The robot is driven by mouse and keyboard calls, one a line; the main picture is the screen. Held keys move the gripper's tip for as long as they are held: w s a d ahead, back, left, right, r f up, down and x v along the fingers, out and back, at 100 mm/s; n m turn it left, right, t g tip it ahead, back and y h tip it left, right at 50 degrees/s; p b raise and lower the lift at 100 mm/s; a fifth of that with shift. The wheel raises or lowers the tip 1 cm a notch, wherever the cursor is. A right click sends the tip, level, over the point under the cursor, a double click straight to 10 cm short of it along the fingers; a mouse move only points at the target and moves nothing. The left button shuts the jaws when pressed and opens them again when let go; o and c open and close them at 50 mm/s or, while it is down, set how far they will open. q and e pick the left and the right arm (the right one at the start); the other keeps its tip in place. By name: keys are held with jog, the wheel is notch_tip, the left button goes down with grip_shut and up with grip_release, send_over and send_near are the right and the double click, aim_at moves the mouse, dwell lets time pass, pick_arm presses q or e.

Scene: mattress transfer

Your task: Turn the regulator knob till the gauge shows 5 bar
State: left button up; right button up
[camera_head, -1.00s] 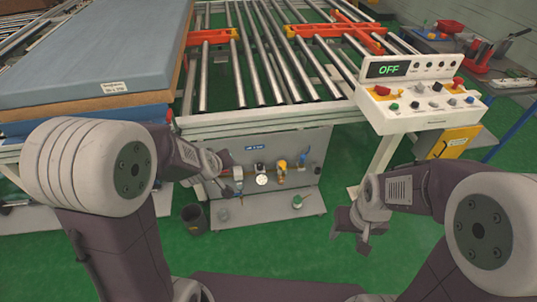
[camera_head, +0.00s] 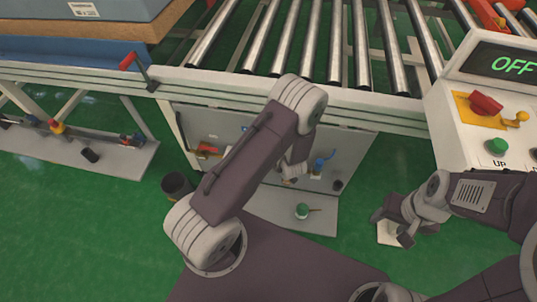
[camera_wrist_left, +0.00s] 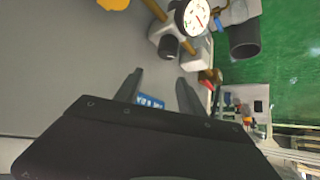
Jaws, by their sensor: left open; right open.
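In the left wrist view the round white gauge (camera_wrist_left: 194,18) has a red needle; its figures are too small to read. A dark round knob (camera_wrist_left: 169,47) sits next to it on a grey body and looks like the regulator knob. My left gripper (camera_wrist_left: 160,77) is open and empty, its fingertips apart from the knob. A blue label (camera_wrist_left: 150,101) shows on the panel between the fingers. In the head view my left arm hides much of the grey panel (camera_head: 215,122), including the gauge. My right gripper (camera_head: 405,222) is open and empty at the right.
A roller conveyor (camera_head: 345,45) runs above the panel. A white control box (camera_head: 450,125) reading OFF stands at the right.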

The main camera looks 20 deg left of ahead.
pick_arm(q)
jog(key=a+f+b, duration=0.1)
jog(key=f, duration=0.1)
jog(key=w+a+f+b, duration=0.1)
jog(key=f+b, duration=0.1)
jog(key=f, duration=0.1)
jog(key=w+a+f+b, duration=0.1)
jog(key=a+f, duration=0.1)
jog(key=f, duration=0.1)
jog(key=shift+f, duration=0.2)
jog(key=shift+w+a+f+b, duration=0.3)
jog(key=shift+w, duration=0.05)
pick_arm(e)
jog(key=f, duration=0.5)
jog(key=shift+s+a+f, duration=0.1)
jog(key=shift+s+a, duration=0.05)
jog(key=shift+s, duration=0.15)
pick_arm(q)
jog(key=shift+c, duration=0.4)
grip_shut()
